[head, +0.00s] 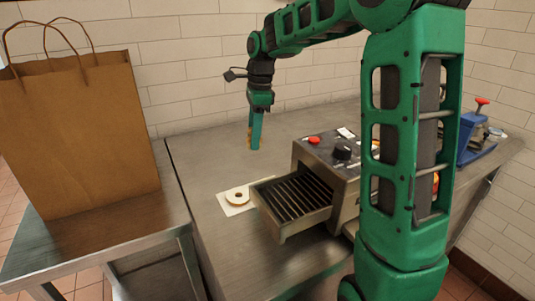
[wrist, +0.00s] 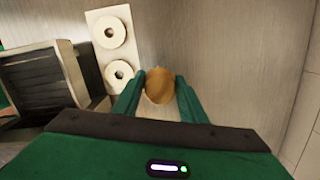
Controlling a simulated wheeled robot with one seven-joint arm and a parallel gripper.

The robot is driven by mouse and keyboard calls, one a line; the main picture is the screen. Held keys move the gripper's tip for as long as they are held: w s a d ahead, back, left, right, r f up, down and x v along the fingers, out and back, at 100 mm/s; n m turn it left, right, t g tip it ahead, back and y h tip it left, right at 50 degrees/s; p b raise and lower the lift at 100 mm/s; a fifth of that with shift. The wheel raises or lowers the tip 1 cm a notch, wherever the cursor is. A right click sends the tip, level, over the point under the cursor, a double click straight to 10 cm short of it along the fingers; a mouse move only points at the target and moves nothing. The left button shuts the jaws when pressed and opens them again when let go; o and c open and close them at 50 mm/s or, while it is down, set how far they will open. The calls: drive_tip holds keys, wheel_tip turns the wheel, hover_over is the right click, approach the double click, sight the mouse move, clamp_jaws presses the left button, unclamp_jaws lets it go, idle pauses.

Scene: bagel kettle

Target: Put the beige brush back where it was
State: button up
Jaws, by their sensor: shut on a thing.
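My gripper (head: 256,143) points down over the back part of the steel table, behind the toaster. In the wrist view its two green fingers (wrist: 159,88) are closed on the beige brush (wrist: 159,86), which shows as a rounded tan-orange end between them. In the head view only a thin tan strip of the brush (head: 248,138) shows beside the fingers. The fingers hide most of it. I cannot tell whether its lower end touches the table.
Bagel halves (head: 238,195) lie on a pale board (head: 230,209) at the table's left side. The conveyor toaster (head: 318,178) stands in the middle. A brown paper bag (head: 85,135) stands on a lower side table. A blue device (head: 478,145) is at right. The back wall is close.

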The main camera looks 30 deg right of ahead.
drive_tip(key=w+d+f, duration=0.1)
drive_tip(key=d, duration=0.1)
drive_tip(key=w+d+f, duration=0.1)
drive_tip(key=d+f, duration=0.1)
drive_tip(key=d, duration=0.1)
drive_tip(key=w+d+f, duration=0.1)
drive_tip(key=d+f, duration=0.1)
drive_tip(key=d, duration=0.1)
drive_tip(key=shift+w+f, duration=0.15)
drive_tip(key=shift+w, duration=0.15)
drive_tip(key=shift+f, duration=2)
drive_tip(key=o, duration=1.1)
drive_tip(key=shift+f, duration=0.1)
wheel_tip(320, 180, up, 12)
drive_tip(key=d, duration=0.1)
drive_tip(key=shift+s+d, duration=0.15)
drive_tip(key=shift+s, duration=0.05)
